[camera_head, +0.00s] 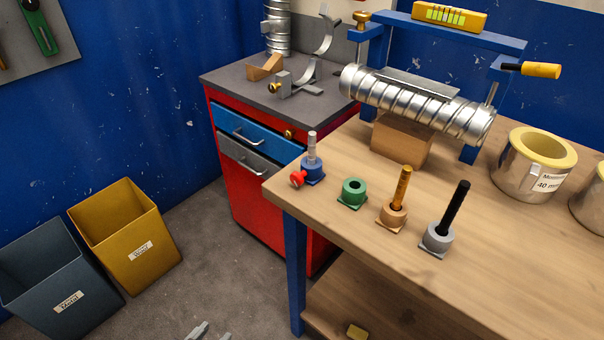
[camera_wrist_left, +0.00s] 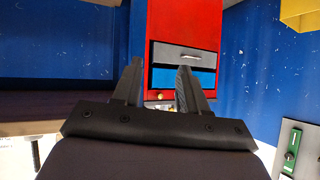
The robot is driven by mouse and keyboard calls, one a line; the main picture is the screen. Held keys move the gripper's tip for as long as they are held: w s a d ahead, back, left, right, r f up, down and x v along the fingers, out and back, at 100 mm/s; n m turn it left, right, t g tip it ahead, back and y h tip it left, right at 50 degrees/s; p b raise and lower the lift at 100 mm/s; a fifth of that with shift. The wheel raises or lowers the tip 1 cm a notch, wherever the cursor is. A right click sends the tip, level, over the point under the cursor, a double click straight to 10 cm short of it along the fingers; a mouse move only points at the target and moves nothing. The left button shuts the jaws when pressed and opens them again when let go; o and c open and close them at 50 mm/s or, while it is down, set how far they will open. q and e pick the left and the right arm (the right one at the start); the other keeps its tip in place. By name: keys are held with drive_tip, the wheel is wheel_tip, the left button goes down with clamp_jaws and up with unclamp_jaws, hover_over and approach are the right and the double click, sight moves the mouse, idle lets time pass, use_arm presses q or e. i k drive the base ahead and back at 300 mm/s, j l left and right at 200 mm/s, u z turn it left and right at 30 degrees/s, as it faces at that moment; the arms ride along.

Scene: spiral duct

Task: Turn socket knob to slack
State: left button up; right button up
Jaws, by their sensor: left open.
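A blue socket (camera_head: 313,172) sits at the near left corner of the wooden workbench (camera_head: 440,285), with a grey pin upright in it. A red knob (camera_head: 298,178) sticks out from the socket's left side. How far the knob is turned cannot be told. My left gripper (camera_head: 211,333) shows only its fingertips at the bottom edge of the head view, low and well apart from the socket. In the left wrist view the gripper (camera_wrist_left: 158,82) is open and empty, with the red drawer cabinet (camera_wrist_left: 185,25) beyond it. My right gripper is not in view.
Yellow (camera_head: 125,235) and dark (camera_head: 60,270) bins stand on the floor.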

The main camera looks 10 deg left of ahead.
sight(296, 177)
drive_tip(key=j+z, duration=0.1)
drive_tip(key=z, duration=1)
drive_tip(key=j+z, duration=0.3)
drive_tip(key=z, duration=0.15)
drive_tip(key=j+z, duration=0.25)
drive_tip(key=z, duration=0.2)
drive_tip(key=k+j+z, duration=0.15)
drive_tip(key=j+z, duration=0.15)
drive_tip(key=k+j+z, duration=0.45)
drive_tip(key=j, duration=0.2)
drive_tip(key=k+j+z, duration=0.15)
drive_tip(key=k+j, duration=0.1)
drive_tip(key=j, duration=0.1)
